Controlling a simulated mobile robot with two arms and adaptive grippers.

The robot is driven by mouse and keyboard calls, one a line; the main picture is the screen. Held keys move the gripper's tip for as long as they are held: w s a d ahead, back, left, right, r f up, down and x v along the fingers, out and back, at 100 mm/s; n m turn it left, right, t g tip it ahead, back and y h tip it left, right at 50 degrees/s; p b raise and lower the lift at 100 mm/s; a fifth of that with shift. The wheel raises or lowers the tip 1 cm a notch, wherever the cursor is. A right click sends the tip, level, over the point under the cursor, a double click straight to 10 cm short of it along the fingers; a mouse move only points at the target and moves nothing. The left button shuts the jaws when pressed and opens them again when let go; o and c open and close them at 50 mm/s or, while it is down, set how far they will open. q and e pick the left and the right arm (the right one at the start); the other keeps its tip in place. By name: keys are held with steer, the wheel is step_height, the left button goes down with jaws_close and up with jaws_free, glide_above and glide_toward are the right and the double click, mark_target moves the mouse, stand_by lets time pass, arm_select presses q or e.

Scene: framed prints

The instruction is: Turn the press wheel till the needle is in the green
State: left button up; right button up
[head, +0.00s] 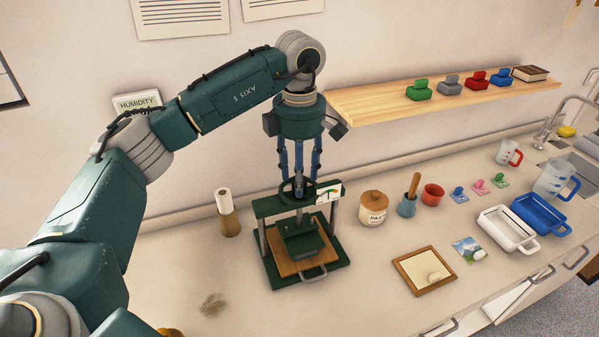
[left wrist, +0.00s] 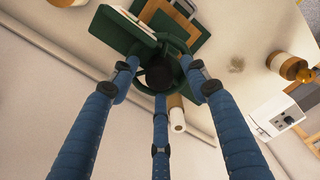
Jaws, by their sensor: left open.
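A dark green press (head: 305,250) stands on the counter with a wooden board (head: 300,262) under its plate. Its wheel (head: 287,190) lies flat on top; in the left wrist view the dark green wheel ring (left wrist: 137,80) surrounds a black hub (left wrist: 158,74). A white gauge (head: 329,193) with a green patch sits at the press's top right; its needle is too small to read. My left gripper (head: 299,188) points straight down over the wheel. Its blue fingers (left wrist: 160,78) are open, spread around the hub at the ring; contact is unclear. My right gripper is out of view.
A wooden shelf (head: 440,100) is on the wall to the right. The counter left front is mostly clear.

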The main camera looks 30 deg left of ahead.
arm_select(q)
steer(key=shift+w+f, duration=0.1)
steer(key=shift+c, duration=1.3)
steer(key=c, duration=0.8)
steer(key=shift+c, duration=0.5)
steer(key=shift+m+b, duration=0.35)
steer(key=shift+m, duration=0.35)
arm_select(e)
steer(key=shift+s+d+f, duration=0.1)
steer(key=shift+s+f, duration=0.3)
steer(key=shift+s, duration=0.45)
arm_select(q)
steer(key=o, duration=1.2)
steer(key=shift+c, duration=0.2)
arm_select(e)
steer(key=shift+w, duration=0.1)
